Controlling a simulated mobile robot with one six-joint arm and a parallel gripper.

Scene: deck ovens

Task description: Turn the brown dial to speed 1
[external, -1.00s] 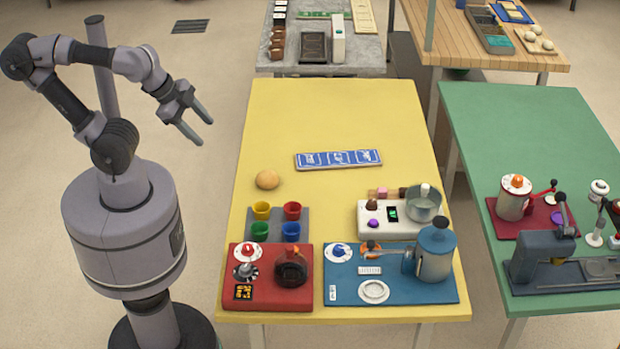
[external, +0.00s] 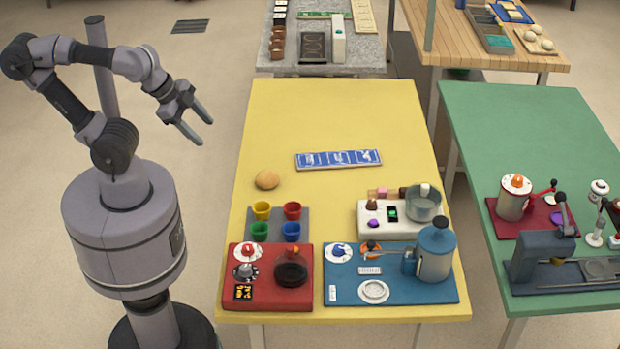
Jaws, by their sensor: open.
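A small dark brown knob (external: 371,205), which looks like the brown dial, sits at the left end of the white machine (external: 375,228) on the yellow table. A purple knob (external: 373,223) is just below it. The machine also carries a small display with green digits (external: 393,214) and a clear bowl (external: 424,203). The dial's pointer and speed marks are too small to read. My gripper (external: 205,130) is open and empty, held in the air left of the yellow table, far from the dial.
The yellow table (external: 330,120) is clear at the back, apart from a blue strip (external: 338,159) and a round bun (external: 267,180). Coloured cups, a red dial unit (external: 268,303) and a blue board (external: 410,292) with a canister crowd the front. A green table (external: 530,120) stands right.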

